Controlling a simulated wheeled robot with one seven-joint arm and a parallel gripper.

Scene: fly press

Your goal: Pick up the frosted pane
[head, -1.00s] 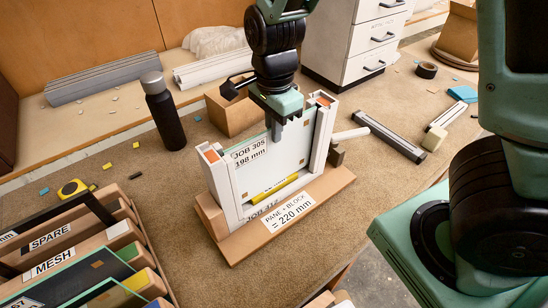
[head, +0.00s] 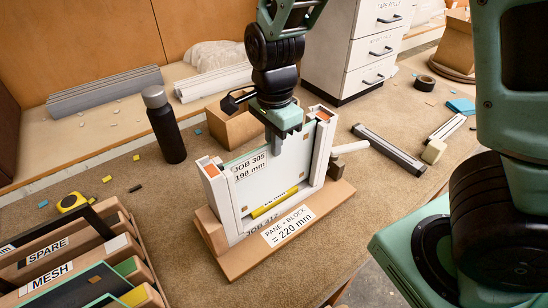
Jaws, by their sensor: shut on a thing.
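A pale, whitish pane (head: 278,180) stands upright between two white posts on a wooden base (head: 232,262). It looks like the frosted pane, though no label naming it so is readable. A label reading JOB 305, 198 mm (head: 251,167) is at its upper left. My gripper (head: 274,145) comes down from above and is shut on the pane's top edge near the middle. One grey finger shows on the near face; the other is hidden behind the pane. A yellow strip (head: 274,202) crosses the lower part, with a second label, JOB 412, partly showing below.
A rack (head: 138,262) with slots labelled SPARE and MESH stands at lower left. A dark bottle (head: 165,128), a cardboard box (head: 232,125) and a yellow tape measure (head: 73,203) are around the holder. A grey bar (head: 388,149) lies to the right. White drawers (head: 352,45) stand behind.

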